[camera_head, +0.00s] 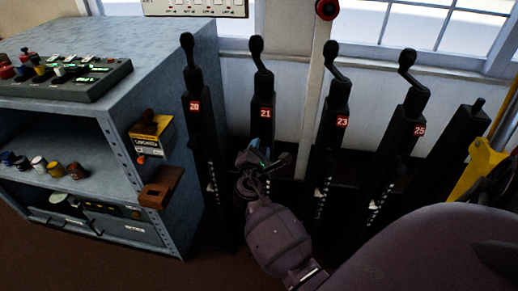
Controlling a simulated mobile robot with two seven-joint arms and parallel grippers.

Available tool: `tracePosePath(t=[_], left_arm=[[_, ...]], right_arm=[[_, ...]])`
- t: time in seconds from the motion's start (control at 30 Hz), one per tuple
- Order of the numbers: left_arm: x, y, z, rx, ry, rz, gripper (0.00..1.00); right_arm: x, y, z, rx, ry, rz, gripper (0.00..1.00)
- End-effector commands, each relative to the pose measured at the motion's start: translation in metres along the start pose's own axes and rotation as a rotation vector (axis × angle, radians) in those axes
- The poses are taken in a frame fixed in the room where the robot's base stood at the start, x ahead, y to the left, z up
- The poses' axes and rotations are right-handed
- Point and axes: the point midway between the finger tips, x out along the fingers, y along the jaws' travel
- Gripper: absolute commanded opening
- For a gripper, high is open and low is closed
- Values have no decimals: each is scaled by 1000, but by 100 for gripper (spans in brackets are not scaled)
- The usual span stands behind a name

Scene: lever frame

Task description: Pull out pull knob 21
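The lever marked 21 (262,112) is a black upright post with a red number plate and a crank topped by a dark round knob (256,43). It stands between the levers marked 20 and 23. My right gripper (266,161) is in front of the lower part of lever 21, below its number plate and well below the top knob. The gripper and wrist hide that lower part. I cannot tell whether it touches the post, or whether its fingers are open or shut. My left gripper is not in view.
Lever 20 (194,107) stands to the left, and levers 23 (339,120) and 25 (414,125) to the right. A grey cabinet (180,75) with small knobs and boxes is at left. A pale pole with a red knob (326,9) rises behind.

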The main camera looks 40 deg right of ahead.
Motion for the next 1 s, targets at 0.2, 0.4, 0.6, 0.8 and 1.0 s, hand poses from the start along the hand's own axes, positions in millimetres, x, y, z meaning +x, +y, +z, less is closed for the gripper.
tracePosePath(t=[0.2, 0.4, 0.6, 0.8, 1.0], left_arm=[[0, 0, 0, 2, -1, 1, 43], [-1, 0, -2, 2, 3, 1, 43], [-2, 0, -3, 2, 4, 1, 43], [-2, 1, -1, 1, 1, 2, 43], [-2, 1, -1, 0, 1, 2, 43]], right_arm=[[0, 0, 0, 0, 0, 0, 0], [-8, 0, 0, -1, 0, 0, 0], [-27, 0, 0, 1, 0, -1, 0], [-27, -1, -1, 0, 1, -2, 0], [-27, -1, -1, 0, 1, -1, 56]])
